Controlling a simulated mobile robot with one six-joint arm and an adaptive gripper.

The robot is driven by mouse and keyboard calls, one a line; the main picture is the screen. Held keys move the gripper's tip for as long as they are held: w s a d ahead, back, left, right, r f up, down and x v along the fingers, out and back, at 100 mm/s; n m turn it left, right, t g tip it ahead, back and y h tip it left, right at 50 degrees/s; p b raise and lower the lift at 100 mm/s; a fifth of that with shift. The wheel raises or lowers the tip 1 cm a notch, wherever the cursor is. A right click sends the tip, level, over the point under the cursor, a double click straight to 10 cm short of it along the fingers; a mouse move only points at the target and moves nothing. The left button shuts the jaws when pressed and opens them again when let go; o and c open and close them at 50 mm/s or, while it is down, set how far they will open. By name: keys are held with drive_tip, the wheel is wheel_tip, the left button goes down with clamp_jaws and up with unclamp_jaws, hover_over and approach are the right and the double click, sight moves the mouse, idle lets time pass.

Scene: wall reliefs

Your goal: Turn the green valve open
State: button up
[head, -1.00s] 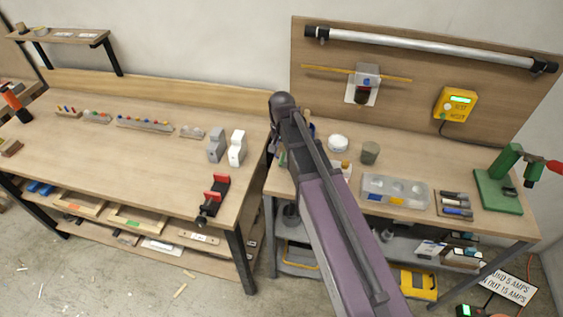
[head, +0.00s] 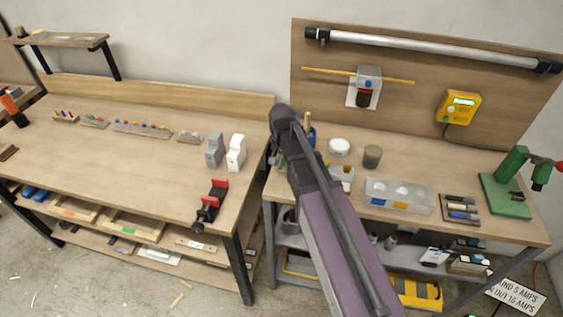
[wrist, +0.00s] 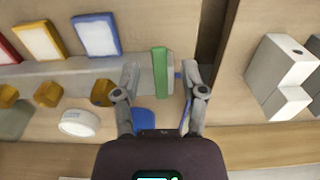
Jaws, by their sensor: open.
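In the wrist view, a green upright bar (wrist: 160,72), which looks like the green valve's handle, stands between the fingers of my gripper (wrist: 160,84). The fingers are spread, with a gap on each side of the bar, and I cannot tell any contact. A small blue piece shows right of the bar by the right finger. In the head view my arm covers the fingers and most of this spot; only a sliver of green (head: 282,160) shows beside the arm.
White and grey blocks (wrist: 283,75) stand to the right in the wrist view. A white round lid (wrist: 78,122) and amber knobs (wrist: 47,93) are to the left. In the head view, the right bench holds a clear organizer box (head: 398,195) and a green press (head: 506,195).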

clamp_jaws()
drive_tip(key=shift+a+m, duration=0.1)
drive_tip(key=shift+m, duration=0.2)
drive_tip(key=m, duration=0.2)
drive_tip(key=a+m, duration=0.1)
drive_tip(key=m, duration=0.1)
drive_tip(key=shift+w+a, duration=0.15)
drive_tip(key=shift+w, duration=0.25)
drive_tip(key=m, duration=0.2)
drive_tip(key=w+a+m, duration=0.1)
drive_tip(key=m, duration=0.1)
drive_tip(key=shift+w+m, duration=0.15)
drive_tip(key=shift+m, duration=0.15)
drive_tip(key=m, duration=0.1)
drive_tip(key=w+m, duration=0.1)
drive_tip(key=m, duration=0.2)
drive_tip(key=shift+w+a+m, duration=0.15)
drive_tip(key=shift+w+m, duration=0.1)
drive_tip(key=shift+m, duration=0.05)
drive_tip(key=shift+w+m, duration=0.35)
drive_tip(key=shift+m, duration=0.75)
drive_tip(key=shift+w+m, duration=0.35)
drive_tip(key=shift+m, duration=0.75)
